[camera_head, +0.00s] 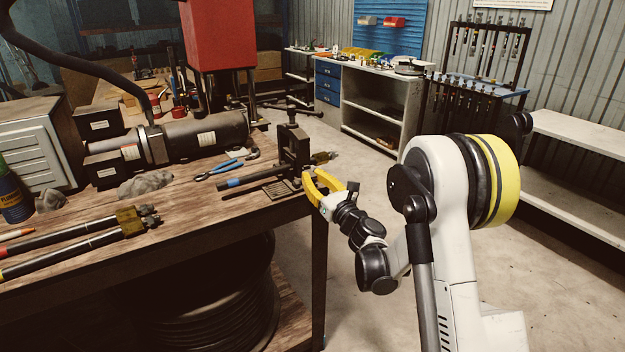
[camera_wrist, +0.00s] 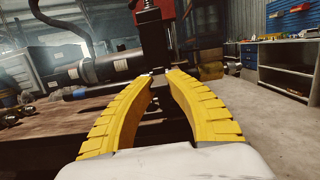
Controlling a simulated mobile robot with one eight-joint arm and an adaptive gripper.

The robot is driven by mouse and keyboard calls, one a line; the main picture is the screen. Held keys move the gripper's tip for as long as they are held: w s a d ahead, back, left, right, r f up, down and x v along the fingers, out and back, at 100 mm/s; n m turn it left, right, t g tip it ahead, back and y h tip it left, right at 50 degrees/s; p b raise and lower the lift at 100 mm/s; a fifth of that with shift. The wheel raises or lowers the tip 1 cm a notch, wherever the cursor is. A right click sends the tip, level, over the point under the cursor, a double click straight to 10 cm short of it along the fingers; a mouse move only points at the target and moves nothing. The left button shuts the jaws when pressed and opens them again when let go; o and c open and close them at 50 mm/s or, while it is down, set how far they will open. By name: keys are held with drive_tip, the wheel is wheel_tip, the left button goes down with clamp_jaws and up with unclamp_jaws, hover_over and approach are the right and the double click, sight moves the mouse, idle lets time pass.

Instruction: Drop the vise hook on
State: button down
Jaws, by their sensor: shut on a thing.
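The dark vise (camera_head: 291,146) stands at the right front corner of the wooden workbench. A dark hose with a blue band (camera_head: 232,184) runs into it from the left, and a brass-coloured fitting shows on its right side. My gripper (camera_head: 306,174) reaches the vise's front right side. In the wrist view, its yellow fingers (camera_wrist: 160,73) converge at the vise, shut on a small part between the tips. This is the vise hook, mostly hidden by the fingertips. I cannot tell whether it is seated over its catch.
Blue-handled pliers (camera_head: 228,165) and a grey rag (camera_head: 145,186) lie on the workbench (camera_head: 200,215). Two hoses with brass fittings lie at the left front. A large dark cylinder (camera_head: 207,133) lies behind. Open floor is to the right, before a shelf unit (camera_head: 375,100).

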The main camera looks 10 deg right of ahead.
sight(311, 174)
drive_tip(key=shift+w+f+t, duration=0.2)
drive_tip(key=shift+f+t, duration=0.05)
drive_tip(key=shift+t, duration=0.45)
drive_tip(key=shift+t+y, duration=0.4)
drive_tip(key=shift+t, duration=0.1)
drive_tip(key=shift+s, duration=0.1)
drive_tip(key=c, duration=1.4)
unclamp_jaws()
drive_tip(key=shift+o, duration=0.7)
drive_tip(key=shift+a+f, duration=0.1)
drive_tip(key=shift+f, duration=0.1)
drive_tip(key=shift+r, duration=0.1)
wheel_tip(311, 174, up, 10)
drive_tip(key=shift+r, duration=0.1)
